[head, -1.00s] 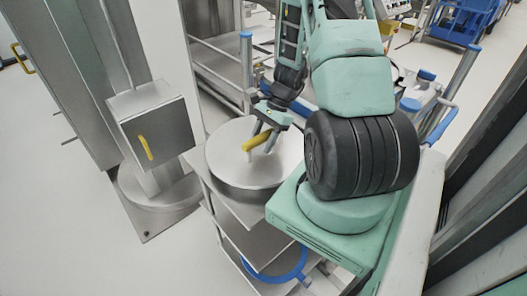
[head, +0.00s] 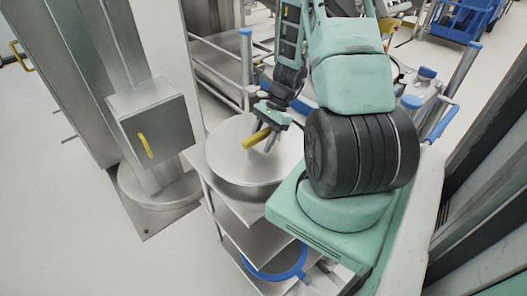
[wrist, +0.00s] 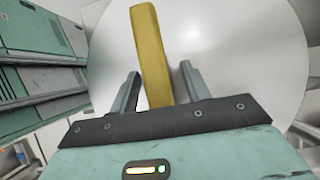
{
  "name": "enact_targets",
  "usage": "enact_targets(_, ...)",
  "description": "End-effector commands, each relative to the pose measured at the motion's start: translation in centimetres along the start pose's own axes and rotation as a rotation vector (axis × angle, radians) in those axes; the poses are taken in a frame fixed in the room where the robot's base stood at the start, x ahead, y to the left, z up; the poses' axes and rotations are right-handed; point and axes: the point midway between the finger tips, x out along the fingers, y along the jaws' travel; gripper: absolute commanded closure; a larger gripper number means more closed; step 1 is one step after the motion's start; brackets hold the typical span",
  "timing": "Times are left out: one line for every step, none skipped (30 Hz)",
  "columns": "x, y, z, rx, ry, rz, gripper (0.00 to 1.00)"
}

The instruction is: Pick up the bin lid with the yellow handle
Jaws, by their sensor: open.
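The bin lid (head: 228,160) is a round, shiny metal disc on top of the bin, with a yellow bar handle (head: 257,138) across its middle. My gripper (head: 262,140) is at the handle, pointing down at the lid. In the wrist view the yellow handle (wrist: 151,55) runs between the two grey fingers of my gripper (wrist: 160,85), with a gap on each side. The lid (wrist: 235,50) fills the background there. The near part of the handle is hidden behind the gripper body.
The bin stands on a metal shelf cart (head: 240,215) with a blue ring (head: 275,272) on a lower shelf. A metal box on a post with a yellow handle (head: 145,146) stands to the left. Open floor (head: 60,220) lies at the left. A rail frame (head: 246,70) stands behind.

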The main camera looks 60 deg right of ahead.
Motion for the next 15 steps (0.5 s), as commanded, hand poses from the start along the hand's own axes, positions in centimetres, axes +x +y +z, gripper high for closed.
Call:
enact_targets(-0.01, 0.0, 0.0, 0.0, 0.0, 0.0, 0.53)
enact_targets(-0.01, 0.0, 0.0, 0.0, 0.0, 0.0, 0.53)
enact_targets(-0.01, 0.0, 0.0, 0.0, 0.0, 0.0, 0.64)
enact_targets(-0.01, 0.0, 0.0, 0.0, 0.0, 0.0, 0.72)
enact_targets(-0.01, 0.0, 0.0, 0.0, 0.0, 0.0, 0.81)
enact_targets(-0.01, 0.0, 0.0, 0.0, 0.0, 0.0, 0.92)
enact_targets(-0.01, 0.0, 0.01, 0.0, 0.0, 0.0, 1.0)
enact_targets(-0.01, 0.0, 0.01, 0.0, 0.0, 0.0, 1.0)
enact_targets(-0.01, 0.0, 0.01, 0.0, 0.0, 0.0, 1.0)
enact_targets(-0.01, 0.0, 0.01, 0.0, 0.0, 0.0, 1.0)
enact_targets(-0.01, 0.0, 0.01, 0.0, 0.0, 0.0, 1.0)
enact_targets(-0.01, -0.01, 0.01, 0.0, 0.0, 0.0, 1.0)
enact_targets(-0.01, -0.01, 0.01, 0.0, 0.0, 0.0, 1.0)
enact_targets(-0.01, -0.01, 0.01, 0.0, 0.0, 0.0, 1.0)
enact_targets(-0.01, -0.01, 0.01, 0.0, 0.0, 0.0, 1.0)
